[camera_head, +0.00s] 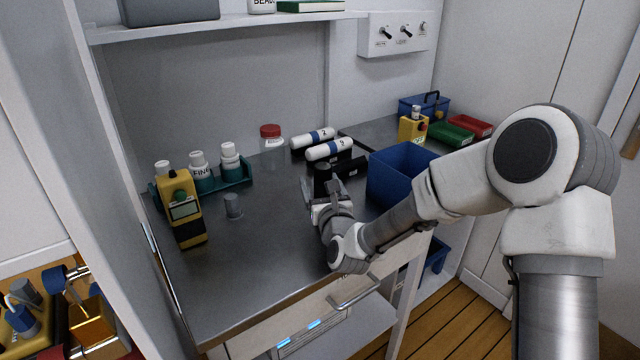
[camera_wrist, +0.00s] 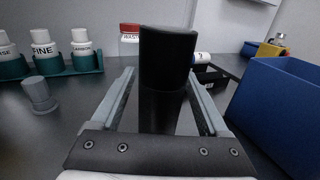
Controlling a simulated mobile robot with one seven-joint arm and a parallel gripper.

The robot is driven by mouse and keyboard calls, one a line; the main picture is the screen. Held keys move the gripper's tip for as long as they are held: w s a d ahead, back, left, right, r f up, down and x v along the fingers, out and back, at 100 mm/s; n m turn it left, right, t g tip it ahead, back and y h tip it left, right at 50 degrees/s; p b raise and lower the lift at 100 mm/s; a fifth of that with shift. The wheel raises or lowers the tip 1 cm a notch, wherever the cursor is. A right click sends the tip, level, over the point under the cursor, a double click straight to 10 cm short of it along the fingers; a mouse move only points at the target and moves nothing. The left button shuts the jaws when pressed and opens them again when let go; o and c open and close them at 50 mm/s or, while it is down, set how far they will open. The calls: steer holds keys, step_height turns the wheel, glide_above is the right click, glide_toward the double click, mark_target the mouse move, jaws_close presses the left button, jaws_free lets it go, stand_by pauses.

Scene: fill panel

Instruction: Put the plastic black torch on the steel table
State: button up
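The black torch (camera_wrist: 167,60), a plain dark cylinder, stands upright between the fingertips of my gripper (camera_wrist: 163,80) in the wrist view. In the head view the torch (camera_head: 322,174) shows just beyond my gripper (camera_head: 328,190), partly hidden by it. The fingers lie on either side of it, very close; whether they press on it is not clear. The steel table (camera_head: 250,265) is under both, with a dark reflection below the torch. Its lower end seems at or near the table surface.
A blue bin (camera_head: 395,178) stands close on the right. White-and-blue bottles (camera_head: 328,149) lie in black holders behind, near a red-capped jar (camera_head: 271,138). A teal bottle rack (camera_head: 235,176), a grey cylinder (camera_head: 233,206) and a yellow meter (camera_head: 184,212) stand left. The front middle of the table is clear.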

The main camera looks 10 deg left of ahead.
steer(key=shift+r, duration=0.2)
steer(key=p+v, duration=0.1)
steer(key=v, duration=1.1)
